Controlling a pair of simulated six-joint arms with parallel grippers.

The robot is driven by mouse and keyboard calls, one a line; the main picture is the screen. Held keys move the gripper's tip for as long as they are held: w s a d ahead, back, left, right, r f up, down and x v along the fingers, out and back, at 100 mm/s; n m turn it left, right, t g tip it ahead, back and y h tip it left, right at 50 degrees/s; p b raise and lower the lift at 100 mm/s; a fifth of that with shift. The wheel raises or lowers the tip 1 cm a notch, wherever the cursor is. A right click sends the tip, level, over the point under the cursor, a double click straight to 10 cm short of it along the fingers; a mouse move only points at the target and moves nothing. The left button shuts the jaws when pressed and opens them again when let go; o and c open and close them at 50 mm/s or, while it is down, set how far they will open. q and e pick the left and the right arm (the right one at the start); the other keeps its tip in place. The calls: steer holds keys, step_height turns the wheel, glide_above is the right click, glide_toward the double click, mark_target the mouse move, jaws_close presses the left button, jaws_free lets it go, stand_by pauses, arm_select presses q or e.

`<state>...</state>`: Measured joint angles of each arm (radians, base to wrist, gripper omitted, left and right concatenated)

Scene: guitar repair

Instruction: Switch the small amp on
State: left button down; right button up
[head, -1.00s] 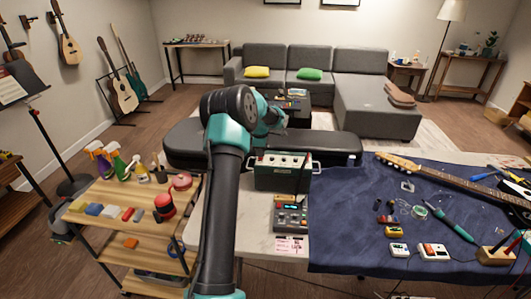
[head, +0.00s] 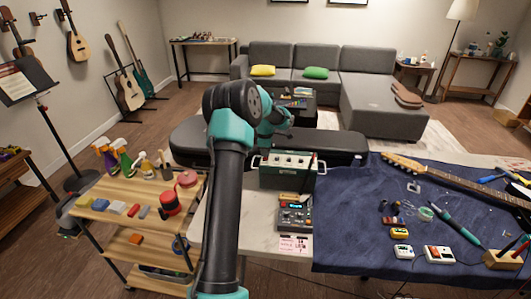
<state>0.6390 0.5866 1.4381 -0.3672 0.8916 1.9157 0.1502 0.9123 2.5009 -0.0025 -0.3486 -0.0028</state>
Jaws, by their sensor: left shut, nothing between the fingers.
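The small amp (head: 287,178) is a dark green box with a pale control strip along its top. It stands upright on the light bench top in the head view. My left arm rises in front of the bench and bends over toward the amp's far side. My left gripper (head: 269,146) is shut and empty, small in the picture, close behind or above the amp's back left; I cannot tell whether it touches. The switch is too small to make out. My right gripper is out of view.
A small device with a lit display (head: 295,212) sits in front of the amp, beside a pink-and-white label (head: 293,244). A blue cloth (head: 360,235) to the right holds a guitar neck (head: 440,178), pedals and tools. A wooden cart (head: 120,190) stands left with spray bottles.

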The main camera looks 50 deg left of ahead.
arm_select(q)
step_height(320, 180, up, 14)
steer(key=shift+w+a, duration=0.3)
stand_by(0.6)
